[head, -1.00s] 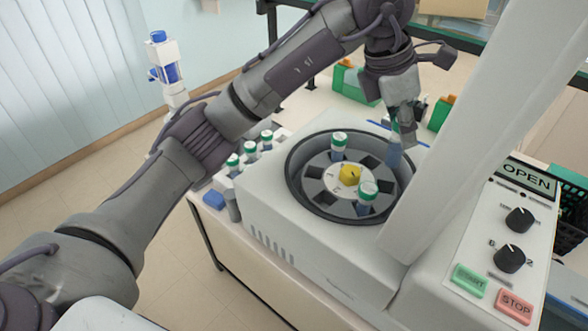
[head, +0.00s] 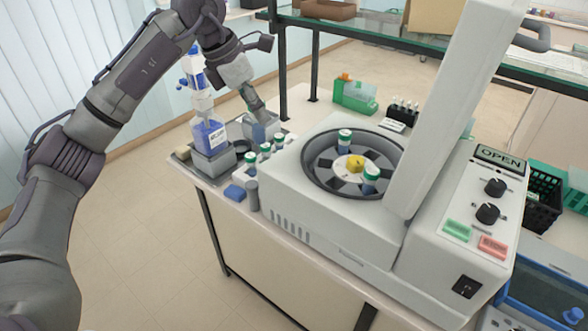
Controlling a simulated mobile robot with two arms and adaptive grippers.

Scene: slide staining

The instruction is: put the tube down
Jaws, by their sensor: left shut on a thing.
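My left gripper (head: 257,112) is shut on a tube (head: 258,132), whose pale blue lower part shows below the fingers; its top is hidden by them. The tube appears just behind the row of green-capped tubes (head: 265,151) to the left of the centrifuge (head: 300,205). I cannot tell whether its bottom touches anything. The open centrifuge holds two green-capped tubes in its rotor, one at the back (head: 344,139) and one at the front right (head: 370,180). My right gripper is not in view.
The raised centrifuge lid (head: 455,90) stands on the right. A green box (head: 355,96) and a small black rack (head: 402,112) are behind.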

